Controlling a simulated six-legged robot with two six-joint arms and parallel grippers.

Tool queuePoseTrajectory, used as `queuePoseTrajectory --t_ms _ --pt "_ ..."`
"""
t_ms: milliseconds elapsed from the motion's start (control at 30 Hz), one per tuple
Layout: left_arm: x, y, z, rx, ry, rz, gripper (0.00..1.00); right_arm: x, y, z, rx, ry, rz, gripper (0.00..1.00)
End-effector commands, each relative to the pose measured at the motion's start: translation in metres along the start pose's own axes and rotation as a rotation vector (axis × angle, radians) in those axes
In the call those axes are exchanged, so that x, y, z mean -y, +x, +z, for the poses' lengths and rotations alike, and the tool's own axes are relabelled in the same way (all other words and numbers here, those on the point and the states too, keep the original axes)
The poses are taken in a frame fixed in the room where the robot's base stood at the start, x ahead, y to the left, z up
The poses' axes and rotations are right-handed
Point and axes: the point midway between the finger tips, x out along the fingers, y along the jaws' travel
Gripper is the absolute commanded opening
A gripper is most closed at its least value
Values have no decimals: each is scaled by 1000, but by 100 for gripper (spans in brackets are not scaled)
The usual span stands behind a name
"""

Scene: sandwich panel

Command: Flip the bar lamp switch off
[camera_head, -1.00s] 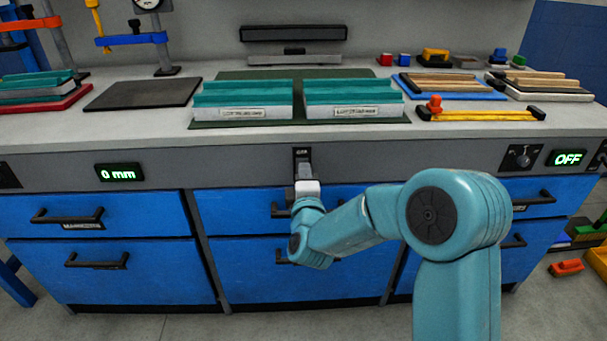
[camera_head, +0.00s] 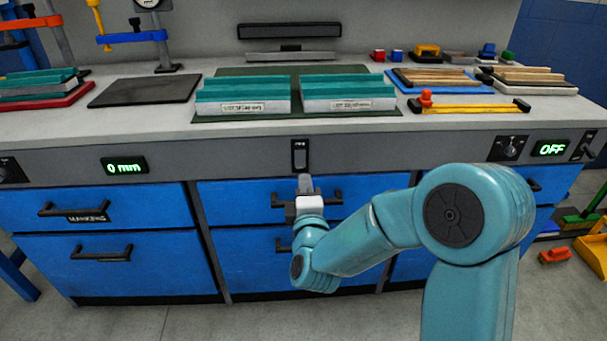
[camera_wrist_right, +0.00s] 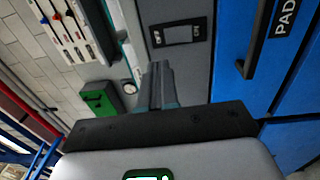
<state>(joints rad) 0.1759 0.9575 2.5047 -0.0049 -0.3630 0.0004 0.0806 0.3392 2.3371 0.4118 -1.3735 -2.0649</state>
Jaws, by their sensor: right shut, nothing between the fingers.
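The switch (camera_head: 300,154) is a small black rocker plate on the grey front panel of the bench. It also shows in the wrist view (camera_wrist_right: 179,33), with pale marks at its two ends; which way the rocker is tipped is too small to tell. My right gripper (camera_head: 305,182) is shut and empty, just below the switch and in front of the blue drawers, apart from the switch. Its closed fingers show in the wrist view (camera_wrist_right: 157,82). The bar lamp (camera_head: 289,31) at the back of the bench looks dark. My left gripper is out of view.
A drawer handle (camera_head: 306,199) lies behind my right gripper. Teal-ribbed panels (camera_head: 242,95) stand on a green mat above the switch. A knob (camera_head: 509,148) and an "OFF" display (camera_head: 550,148) sit farther right on the panel; a "0 mm" display (camera_head: 125,165) is at left.

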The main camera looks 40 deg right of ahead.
Motion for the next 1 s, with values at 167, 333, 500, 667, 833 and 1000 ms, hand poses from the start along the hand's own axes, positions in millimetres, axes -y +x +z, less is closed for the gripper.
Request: queuePoseTrajectory --t_ms 167,333,500,667,833,1000 --pt "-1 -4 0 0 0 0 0 -5 -24 0 -1 -1 0 0" --pt "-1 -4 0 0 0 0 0 -6 -31 0 2 -1 1 0" --pt "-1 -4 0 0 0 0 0 -6 -33 0 2 0 1 0" --pt "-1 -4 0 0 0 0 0 -6 -33 0 1 0 1 0" --pt "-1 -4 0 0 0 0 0 -6 -32 0 3 -1 0 0" --pt "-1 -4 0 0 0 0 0 42 -33 -3 -5 -52 -94 0"
